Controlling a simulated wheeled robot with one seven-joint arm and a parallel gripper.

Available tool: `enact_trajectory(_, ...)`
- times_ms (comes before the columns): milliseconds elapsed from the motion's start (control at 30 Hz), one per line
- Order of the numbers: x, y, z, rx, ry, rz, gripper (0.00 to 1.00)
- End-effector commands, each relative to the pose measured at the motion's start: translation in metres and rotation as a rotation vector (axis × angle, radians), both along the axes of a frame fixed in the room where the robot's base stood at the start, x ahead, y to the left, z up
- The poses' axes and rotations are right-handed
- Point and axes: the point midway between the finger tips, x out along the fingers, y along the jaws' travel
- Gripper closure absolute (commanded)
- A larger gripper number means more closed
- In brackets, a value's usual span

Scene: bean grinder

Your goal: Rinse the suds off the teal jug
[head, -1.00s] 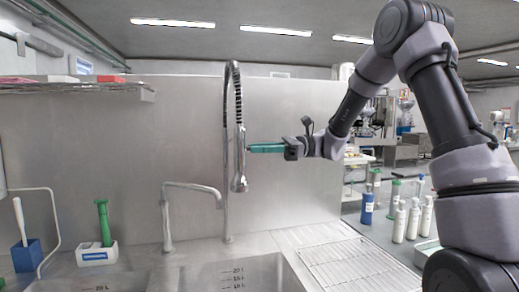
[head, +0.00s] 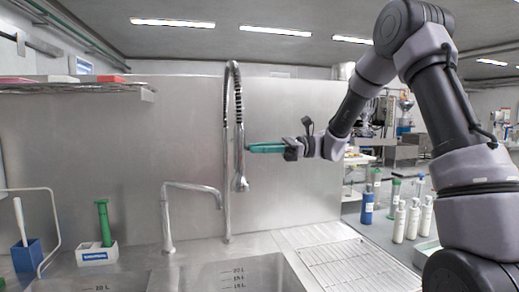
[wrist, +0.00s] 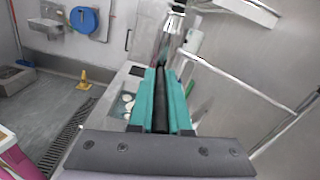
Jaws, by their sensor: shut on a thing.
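My gripper (head: 249,148), with long teal fingers, reaches in from the right to the tall spring-hose rinse tap (head: 227,150). Its fingertips are at the tap's hanging spray part, above the chrome spray head (head: 240,183). The wrist view shows the gripper (wrist: 168,70) shut, with the chrome spray part (wrist: 168,45) at its fingertips. I cannot make out exactly where it grips. The spray head hangs upright over the area by the sink basin (head: 245,272). I cannot make out the teal jug or any suds in either view; much of the basin is cut off.
A lower bent tap (head: 166,215) stands left of the rinse tap. A wire drying rack (head: 345,262) lies right of the basin. A green brush in a white holder (head: 97,254) and a blue box (head: 27,255) stand left. White bottles (head: 413,220) stand on the right bench.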

Motion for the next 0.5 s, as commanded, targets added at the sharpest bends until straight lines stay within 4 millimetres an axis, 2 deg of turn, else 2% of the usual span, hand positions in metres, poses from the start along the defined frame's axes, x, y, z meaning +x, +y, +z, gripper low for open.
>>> enact_trajectory(200, 0.0005, -0.0001, -0.0054, 0.120, 0.040, -0.001, 1.00)
enact_trajectory(500, 0.0003, 0.0001, -0.0051, 0.136, 0.039, -0.001, 1.00)
